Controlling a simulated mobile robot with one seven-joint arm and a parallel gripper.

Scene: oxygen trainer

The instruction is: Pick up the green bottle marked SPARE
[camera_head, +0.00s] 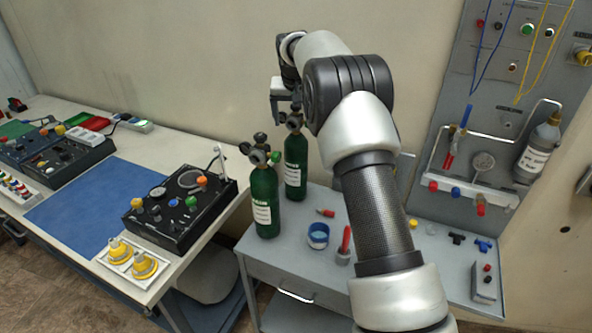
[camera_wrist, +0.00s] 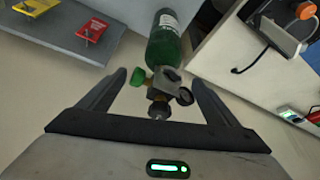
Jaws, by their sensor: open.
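Two green bottles with dark valves and white labels stand upright on the grey cabinet top. One green bottle (camera_head: 265,203) is nearer, the other (camera_head: 295,165) is behind it to the right. The label print is too small to tell which is marked SPARE. My gripper (camera_head: 284,104) is up by the valve of the rear bottle. In the wrist view my gripper (camera_wrist: 158,80) is open, with a green bottle (camera_wrist: 163,48) beyond the fingertips. Its valve, brass fitting and gauge show between the fingers, with gaps on both sides. My arm hides part of the cabinet.
The grey cabinet top (camera_head: 290,251) also holds a blue ring-shaped item (camera_head: 317,235) and a red-handled tool (camera_head: 346,239). A black control panel (camera_head: 180,212) sits on the left bench. A grey wall panel (camera_head: 490,110) with a grey bottle (camera_head: 538,148) stands right.

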